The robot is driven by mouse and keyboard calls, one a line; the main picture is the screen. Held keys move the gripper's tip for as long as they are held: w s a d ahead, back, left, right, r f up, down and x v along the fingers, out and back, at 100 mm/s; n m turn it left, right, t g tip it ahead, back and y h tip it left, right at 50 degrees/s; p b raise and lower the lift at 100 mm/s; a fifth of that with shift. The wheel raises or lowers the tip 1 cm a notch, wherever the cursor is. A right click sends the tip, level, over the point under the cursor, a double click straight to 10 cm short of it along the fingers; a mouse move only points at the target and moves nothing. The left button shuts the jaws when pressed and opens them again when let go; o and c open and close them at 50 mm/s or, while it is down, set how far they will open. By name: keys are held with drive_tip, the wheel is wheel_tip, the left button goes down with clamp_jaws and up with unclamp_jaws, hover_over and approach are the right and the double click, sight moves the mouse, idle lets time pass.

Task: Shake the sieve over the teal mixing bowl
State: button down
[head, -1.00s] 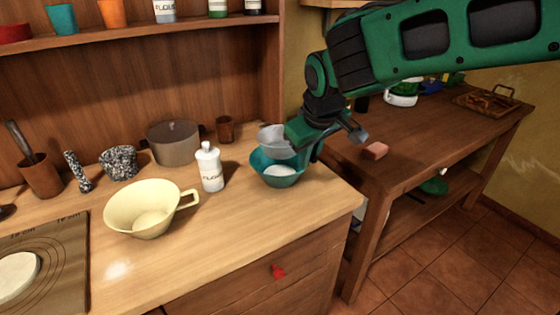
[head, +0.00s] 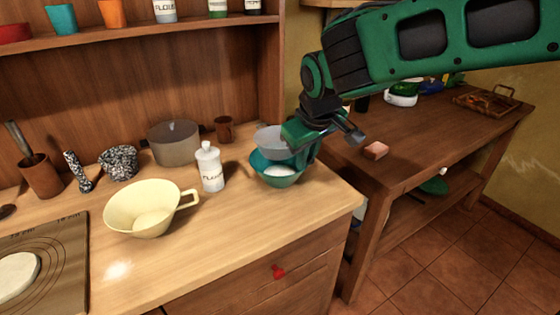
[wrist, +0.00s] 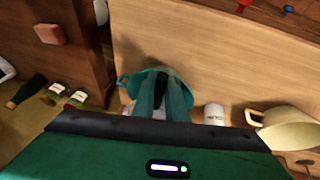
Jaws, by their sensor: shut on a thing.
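The teal mixing bowl (head: 276,179) stands on the wooden counter near its right end, with white material inside. The grey sieve (head: 270,139) is above the bowl, held by my gripper (head: 303,150). My gripper is shut on the sieve; its fingertips are partly hidden in the head view. In the wrist view, my gripper (wrist: 163,98) points down over the teal bowl (wrist: 182,98), and the sieve is mostly hidden there. I cannot tell whether the sieve touches the bowl's rim.
A white flour bottle (head: 209,167) and a pale yellow bowl with a handle (head: 145,215) stand left of the teal bowl. A grey pot (head: 174,145) and brown cup (head: 224,130) are behind. A reddish block (head: 375,151) lies on the side table.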

drive_tip(key=shift+w+d, duration=0.5)
drive_tip(key=shift+d, duration=0.25)
drive_tip(key=shift+r, duration=0.1)
drive_tip(key=shift+r, duration=1.9)
